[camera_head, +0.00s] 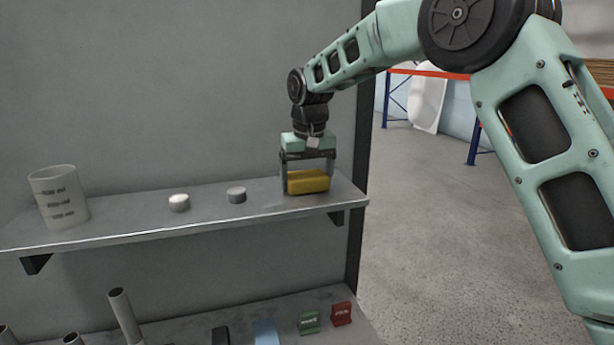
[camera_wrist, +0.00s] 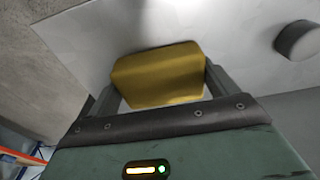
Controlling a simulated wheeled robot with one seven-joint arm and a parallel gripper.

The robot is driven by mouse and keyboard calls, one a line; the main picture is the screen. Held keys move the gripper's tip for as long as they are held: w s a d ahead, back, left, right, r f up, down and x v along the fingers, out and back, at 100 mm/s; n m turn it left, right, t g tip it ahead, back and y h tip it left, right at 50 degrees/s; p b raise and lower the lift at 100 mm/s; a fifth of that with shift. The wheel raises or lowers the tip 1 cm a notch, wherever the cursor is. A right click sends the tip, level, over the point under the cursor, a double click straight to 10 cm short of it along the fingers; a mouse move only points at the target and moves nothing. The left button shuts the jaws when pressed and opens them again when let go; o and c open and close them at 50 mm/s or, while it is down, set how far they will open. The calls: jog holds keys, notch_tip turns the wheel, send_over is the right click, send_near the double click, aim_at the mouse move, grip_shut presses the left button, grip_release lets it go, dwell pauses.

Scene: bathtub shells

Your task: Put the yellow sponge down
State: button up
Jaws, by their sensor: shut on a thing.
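The yellow sponge (camera_head: 308,182) is between the two fingers of my gripper (camera_head: 308,180), at the right end of the upper grey shelf (camera_head: 130,225). My gripper points down and is shut on the sponge. In the wrist view the sponge (camera_wrist: 160,75) fills the space between the fingers, with the shelf surface (camera_wrist: 235,30) behind it. The sponge is at or very close to the shelf top; I cannot tell whether it touches.
A small grey cylinder (camera_head: 237,194), a whitish one (camera_head: 179,202) and a white measuring beaker (camera_head: 59,197) stand on the shelf to the left. A lower shelf holds tubes, a green item (camera_head: 309,322) and a red item (camera_head: 341,313). The shelf's right edge is near my gripper.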

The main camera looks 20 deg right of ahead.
jog(key=shift+f, duration=0.15)
jog(key=o, duration=0.9)
jog(key=shift+o, duration=0.2)
